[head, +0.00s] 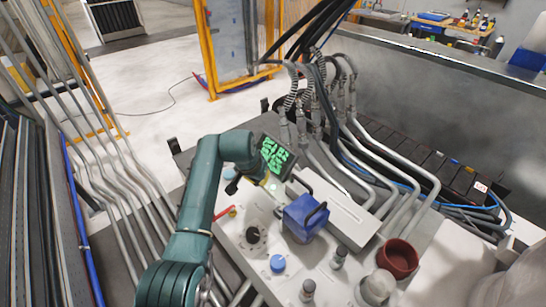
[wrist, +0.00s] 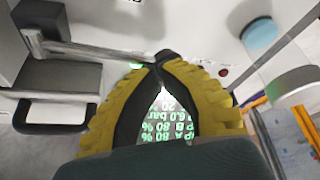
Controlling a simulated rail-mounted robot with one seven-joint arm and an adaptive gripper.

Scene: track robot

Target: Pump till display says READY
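The display (head: 274,156) is a dark tilted screen with large green characters, too small to read in the head view. In the wrist view the display (wrist: 166,128) shows upside down between my fingers, partly covered; "6.0 bar", "B 80 %" and "A 80 %" can be made out. No READY is visible. My gripper (head: 248,185) is low over the panel just in front of the display. In the wrist view its yellow-and-black fingers bow outward and their tips meet (wrist: 160,62). A thin metal rod (wrist: 100,50) reaches the tips from the left; whether they pinch it is unclear.
A blue box with a black handle (head: 305,217) stands right of my gripper. A red-handled part (head: 226,212), a blue knob (head: 278,263) and a dark red cup (head: 397,258) sit on the panel. Hoses and pipes (head: 315,100) crowd behind. A green light (wrist: 137,65) glows near my fingertips.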

